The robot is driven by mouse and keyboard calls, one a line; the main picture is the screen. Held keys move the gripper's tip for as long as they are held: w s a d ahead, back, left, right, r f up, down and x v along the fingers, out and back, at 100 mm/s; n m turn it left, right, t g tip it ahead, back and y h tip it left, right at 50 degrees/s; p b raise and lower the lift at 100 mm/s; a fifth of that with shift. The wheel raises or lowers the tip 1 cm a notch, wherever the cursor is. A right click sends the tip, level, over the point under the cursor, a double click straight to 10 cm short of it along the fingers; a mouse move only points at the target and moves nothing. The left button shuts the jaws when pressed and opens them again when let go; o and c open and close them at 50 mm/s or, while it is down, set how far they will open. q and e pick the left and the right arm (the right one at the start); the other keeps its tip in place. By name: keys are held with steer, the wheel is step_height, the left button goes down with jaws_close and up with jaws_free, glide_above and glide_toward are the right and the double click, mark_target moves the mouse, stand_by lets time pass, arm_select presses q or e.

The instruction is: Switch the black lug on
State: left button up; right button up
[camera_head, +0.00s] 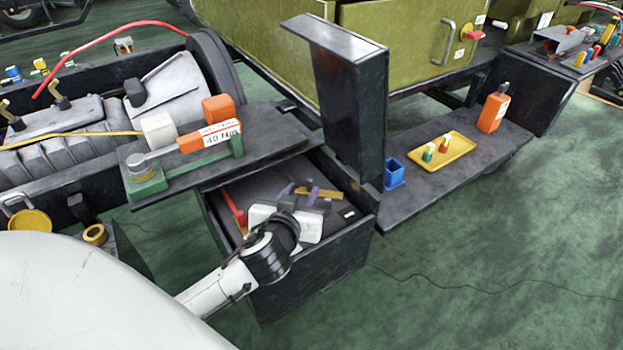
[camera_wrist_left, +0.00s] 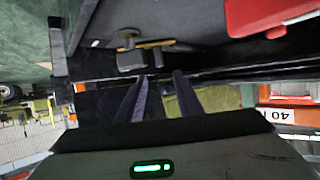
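A dark block with a yellow bar (camera_head: 322,193) lies inside the open dark box (camera_head: 318,279); I cannot tell for sure whether it is the black lug. It also shows in the left wrist view, where the dark block (camera_wrist_left: 131,61) is just past my fingertips. My left gripper (camera_head: 298,189) reaches down into the box, its two purple-grey fingers beside the yellow bar. In the left wrist view the fingers (camera_wrist_left: 161,77) stand apart, with nothing clearly held between them. The white gripper body hides part of the box floor. My right gripper is not in view.
A dark shelf (camera_head: 270,133) with an orange-handled tool labelled 40 Nm (camera_head: 210,137) overhangs the box. A tall dark post (camera_head: 345,105) stands behind it. Red items (camera_head: 232,207) lie at the box's left side. A yellow tray (camera_head: 463,150) stands on the right-hand ledge.

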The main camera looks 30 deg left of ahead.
mark_target(310, 180)
arm_select(q)
steer(key=b+x, duration=0.1)
steer(key=x, duration=0.6)
steer(key=shift+d+f, duration=0.1)
jaws_close()
